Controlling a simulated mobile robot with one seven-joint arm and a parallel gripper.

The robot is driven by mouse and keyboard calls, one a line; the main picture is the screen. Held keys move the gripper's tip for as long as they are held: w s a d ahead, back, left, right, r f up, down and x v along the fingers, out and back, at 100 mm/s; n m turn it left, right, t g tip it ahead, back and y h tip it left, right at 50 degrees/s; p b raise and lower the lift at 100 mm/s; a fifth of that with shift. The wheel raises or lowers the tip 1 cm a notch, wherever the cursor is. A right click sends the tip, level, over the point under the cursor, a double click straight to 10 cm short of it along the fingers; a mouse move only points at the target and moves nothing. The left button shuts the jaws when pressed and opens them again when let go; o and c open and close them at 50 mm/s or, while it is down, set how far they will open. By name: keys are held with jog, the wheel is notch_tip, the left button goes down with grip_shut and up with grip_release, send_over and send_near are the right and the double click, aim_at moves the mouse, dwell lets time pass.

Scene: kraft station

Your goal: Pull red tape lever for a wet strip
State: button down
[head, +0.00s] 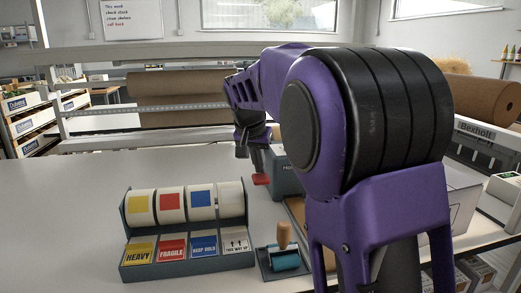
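The red tape lever (260,179) sticks out from the left side of a grey-blue tape machine (286,182) on the table. My purple arm hides the machine's right part. My gripper (251,158) points downward just above the red lever. Its fingers are small and dark here, and I cannot tell whether they are open or shut, or whether they touch the lever. No wet strip shows; the machine's outlet is not clear to see.
A label rack (187,262) with several rolls stands at the front left. A brown kraft roll (180,85) hangs behind. The left part of the table (60,215) is clear.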

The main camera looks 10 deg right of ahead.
notch_tip(320, 180, up, 12)
jog(key=p, duration=1)
dwell(0.4)
